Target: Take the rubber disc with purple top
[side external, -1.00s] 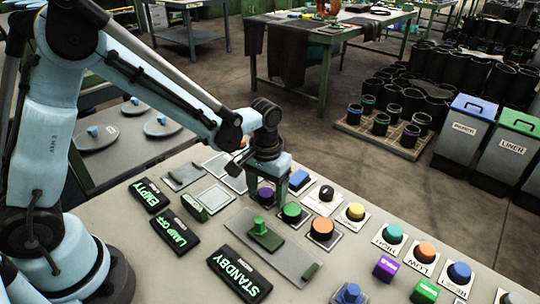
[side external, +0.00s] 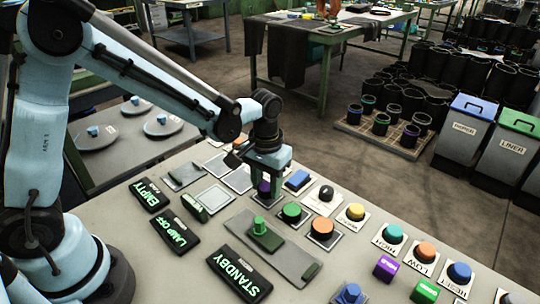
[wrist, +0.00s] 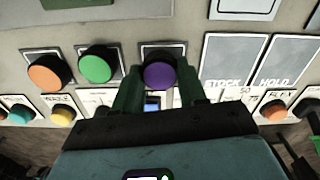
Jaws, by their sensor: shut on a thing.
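The rubber disc with the purple top (side external: 264,187) is between the fingers of my gripper (side external: 267,190) in the side view, partly hidden by a finger. In the wrist view the round purple top (wrist: 160,74) shows between the two green fingertips (wrist: 158,84), one on each side of it. My gripper is shut on this disc. A dark square plate lies just behind it in the wrist view. I cannot tell clearly whether the disc is clear of the plate.
Flat panels marked STOCK (wrist: 226,62) and HOLD (wrist: 274,68) lie beside the gripper. A STANDBY sign (side external: 239,272) lies nearer the front.

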